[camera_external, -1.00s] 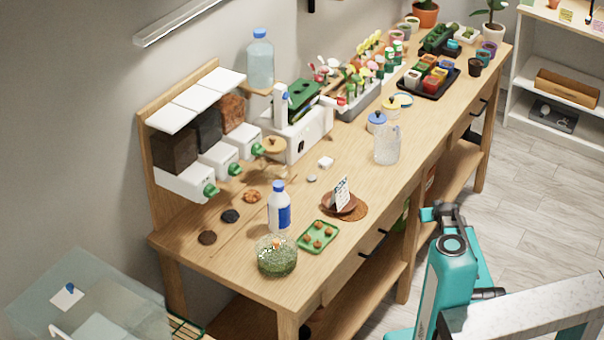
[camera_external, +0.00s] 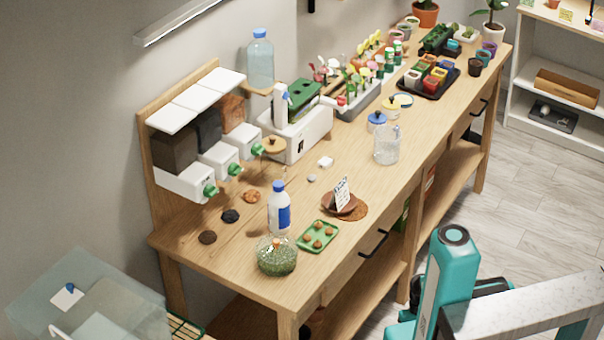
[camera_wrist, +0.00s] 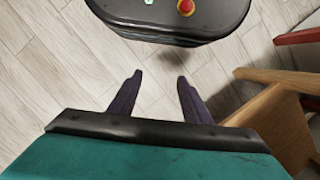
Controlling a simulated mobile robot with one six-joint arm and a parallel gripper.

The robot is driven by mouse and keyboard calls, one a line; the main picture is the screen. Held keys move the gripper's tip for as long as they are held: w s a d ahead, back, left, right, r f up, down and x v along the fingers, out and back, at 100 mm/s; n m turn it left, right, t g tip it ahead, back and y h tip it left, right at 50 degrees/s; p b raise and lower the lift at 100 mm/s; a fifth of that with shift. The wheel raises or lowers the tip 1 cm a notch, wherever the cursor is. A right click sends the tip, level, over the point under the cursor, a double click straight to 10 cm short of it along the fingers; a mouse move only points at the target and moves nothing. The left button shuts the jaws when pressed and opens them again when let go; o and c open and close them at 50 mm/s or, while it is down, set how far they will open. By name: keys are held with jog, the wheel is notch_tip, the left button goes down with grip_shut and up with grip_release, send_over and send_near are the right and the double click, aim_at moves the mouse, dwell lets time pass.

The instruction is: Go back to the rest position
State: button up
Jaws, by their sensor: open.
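My gripper (camera_wrist: 158,92) shows in the wrist view with its two dark fingers apart and nothing between them. It points down over the light plank floor (camera_wrist: 70,75), close to my dark base with a red button. In the external view my teal arm is folded low at the bottom right, in front of the workbench (camera_external: 345,235) and apart from it. The gripper fingers are hidden there.
On the bench's near end stand a white bottle with blue label (camera_external: 279,212), a glass bowl of green bits (camera_external: 277,259) and a green tray (camera_external: 318,236). A wooden bench leg (camera_wrist: 262,108) is right of the gripper. Floor is clear beyond the arm (camera_external: 530,200).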

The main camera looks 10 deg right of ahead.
jog(key=s+g, duration=0.2)
jog(key=s, duration=0.7)
jog(key=shift+a+g, duration=0.3)
jog(key=shift+a, duration=0.1)
jog(key=shift+s, duration=0.1)
